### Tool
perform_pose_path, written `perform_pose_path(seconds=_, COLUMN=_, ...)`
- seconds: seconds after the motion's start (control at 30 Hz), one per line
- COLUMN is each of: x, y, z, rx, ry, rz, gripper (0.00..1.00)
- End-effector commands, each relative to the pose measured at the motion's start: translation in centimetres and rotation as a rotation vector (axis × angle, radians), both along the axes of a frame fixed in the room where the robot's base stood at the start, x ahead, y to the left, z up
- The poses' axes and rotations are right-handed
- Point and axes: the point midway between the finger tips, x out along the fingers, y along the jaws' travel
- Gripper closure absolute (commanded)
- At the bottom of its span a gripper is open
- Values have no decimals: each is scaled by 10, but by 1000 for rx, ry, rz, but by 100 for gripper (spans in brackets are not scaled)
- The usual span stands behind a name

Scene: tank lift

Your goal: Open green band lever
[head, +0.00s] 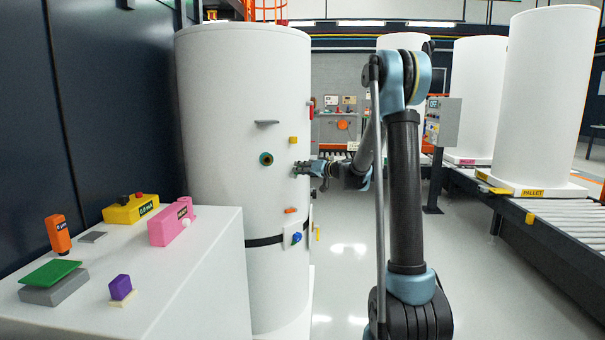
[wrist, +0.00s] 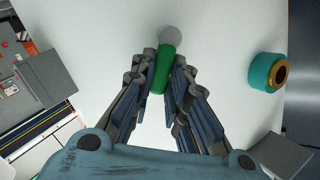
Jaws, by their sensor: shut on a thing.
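The green band lever (wrist: 163,72) shows in the wrist view as a short green bar with a round grey knob (wrist: 170,37) at its far end, against the white tank wall. My gripper (wrist: 165,60) has its two fingers closed on either side of the green bar. In the head view my gripper (head: 304,168) is at the right side of the large white tank (head: 225,120). The lever is too small and covered there to make out clearly.
A teal ring fitting with a brass centre (wrist: 270,73) is to the right in the wrist view. A yellow block (head: 293,140) and grey ledge (head: 266,123) stick out above my gripper. A white bench (head: 190,270) with coloured items stands left; a roller conveyor (head: 560,240) is right.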

Motion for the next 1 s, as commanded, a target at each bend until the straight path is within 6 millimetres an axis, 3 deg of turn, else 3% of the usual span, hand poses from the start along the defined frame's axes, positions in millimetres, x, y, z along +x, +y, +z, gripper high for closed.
perform_pose_path(seconds=0.5, x=-11, y=10, z=5, rx=-262, ry=-287, rz=-2, gripper=100)
perform_pose_path(seconds=1.0, x=-13, y=12, z=6, rx=-331, ry=-365, rz=-4, gripper=100)
